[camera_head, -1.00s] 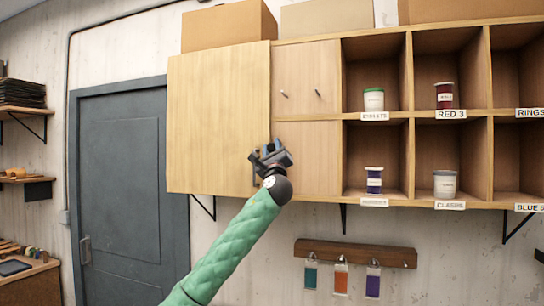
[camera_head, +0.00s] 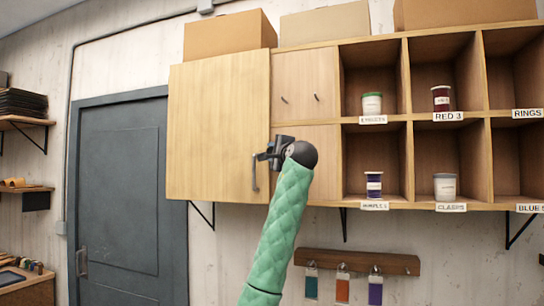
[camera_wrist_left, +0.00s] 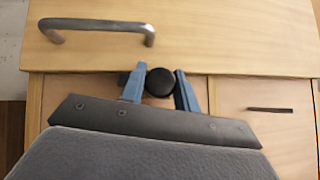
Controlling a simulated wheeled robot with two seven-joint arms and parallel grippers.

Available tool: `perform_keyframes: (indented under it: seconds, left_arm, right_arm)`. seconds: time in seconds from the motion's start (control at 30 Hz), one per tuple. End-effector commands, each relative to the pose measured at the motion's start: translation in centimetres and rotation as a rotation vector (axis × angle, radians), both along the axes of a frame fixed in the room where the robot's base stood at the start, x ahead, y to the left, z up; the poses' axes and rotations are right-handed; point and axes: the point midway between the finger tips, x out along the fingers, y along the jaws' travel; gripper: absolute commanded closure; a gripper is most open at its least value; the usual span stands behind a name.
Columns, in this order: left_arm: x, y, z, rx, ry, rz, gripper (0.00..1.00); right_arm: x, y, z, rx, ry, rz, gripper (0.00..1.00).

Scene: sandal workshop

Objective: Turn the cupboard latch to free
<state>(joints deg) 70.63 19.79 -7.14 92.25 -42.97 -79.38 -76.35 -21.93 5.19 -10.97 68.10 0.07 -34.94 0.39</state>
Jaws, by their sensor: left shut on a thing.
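The cupboard door (camera_head: 218,120) is a pale wooden panel, shut, with a metal bar handle (camera_head: 255,173) near its lower right edge. The handle also shows in the left wrist view (camera_wrist_left: 95,24). The latch, a round black knob (camera_wrist_left: 160,83), sits by the door's edge in the left wrist view. My left gripper (camera_wrist_left: 161,88) has its blue fingers on both sides of the knob and is shut on it. In the head view my left gripper (camera_head: 272,153) is at the door's right edge and hides the latch. My right gripper is not in view.
Small panels with pegs (camera_head: 305,85) and open cubbies (camera_head: 375,75) holding jars are to the right. Cardboard boxes (camera_head: 230,36) stand on top. A hook rail (camera_head: 355,261) with coloured tags hangs below. A grey door (camera_head: 120,190) is at left.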

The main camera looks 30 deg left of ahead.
Motion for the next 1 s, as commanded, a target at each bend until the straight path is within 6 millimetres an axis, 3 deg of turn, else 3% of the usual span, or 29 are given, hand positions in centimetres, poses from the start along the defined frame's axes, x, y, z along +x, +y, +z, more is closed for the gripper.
perform_keyframes:
  seconds: [0.4,0.93,0.97,1.0]
  left_arm:
    - [0.02,0.05,-0.07,-0.172,-0.040,0.000,0.92]
    - [0.01,0.08,-0.12,-0.192,-0.044,0.001,0.92]
    - [0.01,0.09,-0.13,-0.192,-0.044,0.001,0.65]
    - [0.01,0.08,-0.12,-0.191,-0.045,0.001,0.58]
  right_arm:
    - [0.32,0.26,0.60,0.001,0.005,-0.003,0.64]
    - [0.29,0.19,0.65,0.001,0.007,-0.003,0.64]
    - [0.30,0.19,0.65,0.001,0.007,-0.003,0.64]
    - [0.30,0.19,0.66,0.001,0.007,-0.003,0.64]
